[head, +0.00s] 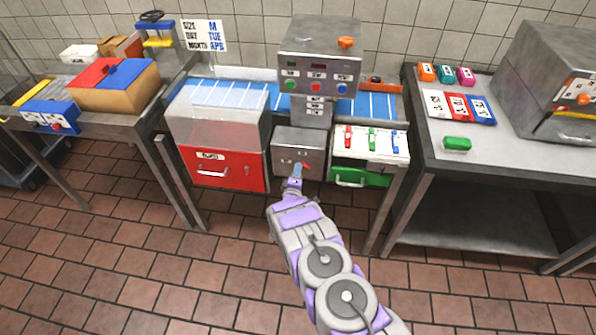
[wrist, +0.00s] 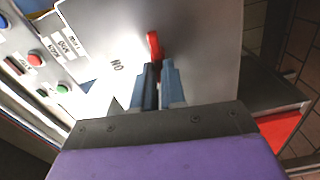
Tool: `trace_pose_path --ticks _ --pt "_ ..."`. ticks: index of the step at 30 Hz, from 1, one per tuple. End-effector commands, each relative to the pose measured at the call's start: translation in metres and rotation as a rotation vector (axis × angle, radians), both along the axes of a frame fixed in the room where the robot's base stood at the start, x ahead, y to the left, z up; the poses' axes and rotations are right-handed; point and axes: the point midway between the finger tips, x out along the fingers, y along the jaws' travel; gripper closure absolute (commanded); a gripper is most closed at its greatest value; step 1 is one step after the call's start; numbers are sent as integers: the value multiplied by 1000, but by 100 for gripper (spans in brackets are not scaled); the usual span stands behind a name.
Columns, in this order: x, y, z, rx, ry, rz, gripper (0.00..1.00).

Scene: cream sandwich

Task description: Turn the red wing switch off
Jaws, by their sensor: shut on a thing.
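The red wing switch (wrist: 154,46) is on the front of a grey metal box (head: 299,148) at the middle of the bench. In the wrist view its red lever stands up from between my gripper's (wrist: 158,72) two blue-grey fingers, which are closed around its lower part. A printed "ON" label (wrist: 117,65) appears upside down beside the switch. In the head view my gripper (head: 297,173) reaches up to the box front, and a bit of the red switch (head: 306,166) shows at its right. The fingers hide the switch's base.
A control box (head: 318,68) with coloured buttons stands above. A red-fronted bin (head: 222,165) is left of the grey box. A white panel with coloured switches (head: 369,144) and a green drawer (head: 360,178) are right. The tiled floor (head: 150,270) in front is clear.

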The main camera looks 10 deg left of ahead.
Motion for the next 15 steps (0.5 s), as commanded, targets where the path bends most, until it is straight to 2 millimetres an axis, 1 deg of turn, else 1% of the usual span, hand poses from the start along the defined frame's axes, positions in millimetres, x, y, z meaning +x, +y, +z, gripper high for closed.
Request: trace_pose_path --ticks 1,7,15 --pt "-1 6 0 -24 0 11 100" --pt "-1 6 -2 -97 0 11 100" --pt "-1 6 -3 -131 1 12 100"
